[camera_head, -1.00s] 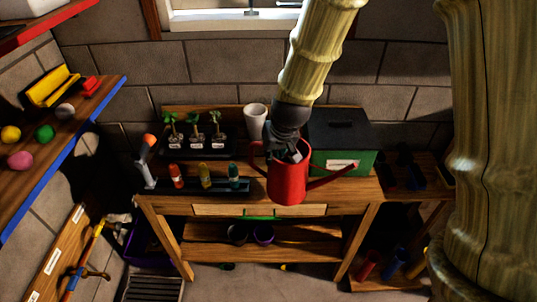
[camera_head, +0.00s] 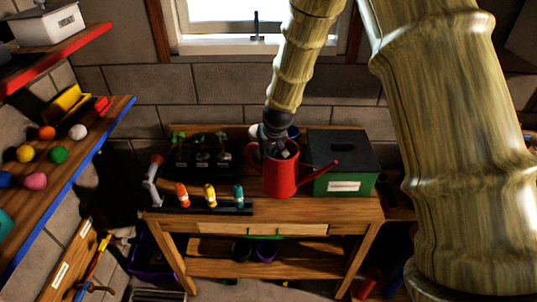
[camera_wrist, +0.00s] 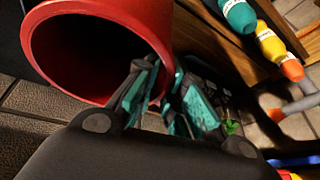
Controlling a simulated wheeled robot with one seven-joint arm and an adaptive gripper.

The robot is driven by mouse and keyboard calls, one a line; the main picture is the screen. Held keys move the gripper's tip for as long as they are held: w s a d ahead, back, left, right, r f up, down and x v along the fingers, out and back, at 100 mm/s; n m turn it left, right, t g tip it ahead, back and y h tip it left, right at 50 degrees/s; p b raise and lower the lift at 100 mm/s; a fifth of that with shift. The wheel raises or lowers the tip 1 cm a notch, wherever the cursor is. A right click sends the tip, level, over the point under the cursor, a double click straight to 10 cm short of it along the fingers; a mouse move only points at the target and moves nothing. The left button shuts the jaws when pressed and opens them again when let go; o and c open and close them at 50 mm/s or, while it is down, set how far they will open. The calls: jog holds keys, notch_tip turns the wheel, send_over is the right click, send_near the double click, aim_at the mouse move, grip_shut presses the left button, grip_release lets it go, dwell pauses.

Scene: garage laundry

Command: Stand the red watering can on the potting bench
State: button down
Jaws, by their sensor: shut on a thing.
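The red watering can (camera_head: 281,180) is upright in the head view, its spout pointing right. It appears over the front middle of the wooden potting bench (camera_head: 335,207); I cannot tell whether its base touches the top. My gripper (camera_head: 279,150) reaches down from above and is shut on the can at its rim. In the wrist view the can's round open mouth (camera_wrist: 75,45) fills the upper left, and my gripper's teal-padded fingers (camera_wrist: 167,98) close at its rim. The can's far side and handle are partly hidden.
A green box with a dark lid (camera_head: 345,165) stands right of the can, near the spout. A dark rack with several colored bottles (camera_head: 209,196) is to the left, seedlings (camera_head: 200,150) behind it. A white pot (camera_head: 257,132) stands behind my gripper. A blue-edged shelf (camera_head: 75,170) juts in at left.

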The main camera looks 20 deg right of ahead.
jog(key=shift+w+r, duration=0.1)
jog(key=shift+w, duration=0.3)
jog(key=shift+w+f+p, duration=0.1)
jog(key=shift+f+p, duration=0.1)
jog(key=shift+p, duration=0.15)
jog(key=shift+f+p, duration=0.75)
jog(key=shift+f, duration=0.9)
jog(key=c, duration=1.5)
grip_release()
jog(key=shift+f, duration=0.1)
jog(key=b+v, duration=0.3)
jog(key=v, duration=0.9)
